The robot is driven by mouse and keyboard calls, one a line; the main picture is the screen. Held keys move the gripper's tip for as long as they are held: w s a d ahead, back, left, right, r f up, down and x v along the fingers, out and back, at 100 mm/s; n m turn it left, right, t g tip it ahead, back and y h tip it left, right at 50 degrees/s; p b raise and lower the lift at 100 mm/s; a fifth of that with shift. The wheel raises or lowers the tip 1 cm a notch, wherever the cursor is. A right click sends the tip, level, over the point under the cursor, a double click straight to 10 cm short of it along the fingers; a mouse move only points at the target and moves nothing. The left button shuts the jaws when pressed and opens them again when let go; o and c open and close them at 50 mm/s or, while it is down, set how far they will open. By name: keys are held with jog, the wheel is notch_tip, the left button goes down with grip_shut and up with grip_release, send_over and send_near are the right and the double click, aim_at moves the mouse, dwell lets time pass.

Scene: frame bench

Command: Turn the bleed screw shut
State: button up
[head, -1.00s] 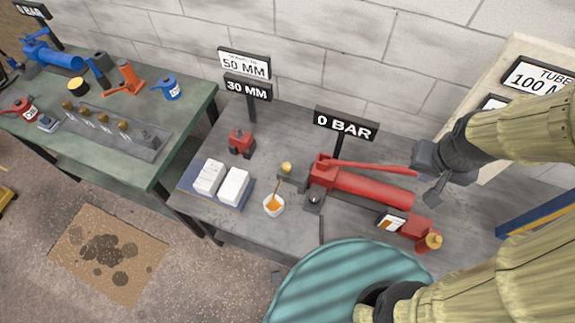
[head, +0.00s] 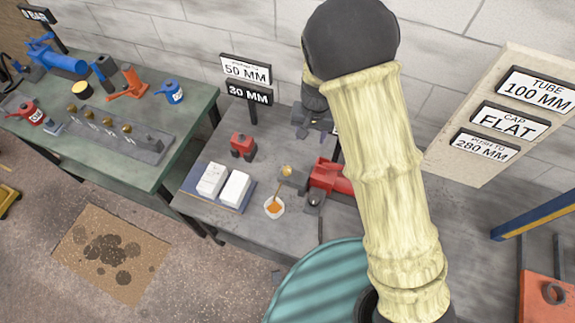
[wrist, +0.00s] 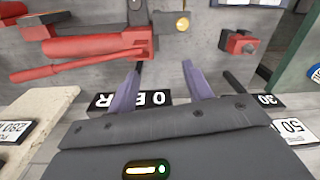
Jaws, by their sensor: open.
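A small round brass knob, which looks like the bleed screw (head: 286,170), sits on a grey block at the left end of the red pump (head: 328,176). A cup with amber liquid (head: 274,206) stands just in front of it. In the wrist view the brass screw (wrist: 182,26) is near the top, beyond and apart from my fingertips. My gripper (wrist: 160,68) is open and empty, with its two purple-grey fingers spread. In the head view it is above the back of the bench, partly hidden by my arm, which also covers much of the pump.
The 0 BAR sign (wrist: 130,101) lies close below my fingers in the wrist view. The pump's red lever (wrist: 75,65) is to the left. A red block (head: 242,146) and white boxes (head: 234,187) occupy the bench's left side. A teal drum (head: 325,285) stands in front.

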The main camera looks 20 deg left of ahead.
send_over(287, 169)
notch_tip(287, 169, down, 3)
jog(key=shift+s+f+n, duration=0.1)
jog(key=shift+f+n, duration=0.05)
jog(key=shift+n, duration=0.25)
jog(key=shift+f, duration=0.15)
notch_tip(287, 169, down, 17)
jog(key=p, duration=0.6)
jog(key=c, duration=1)
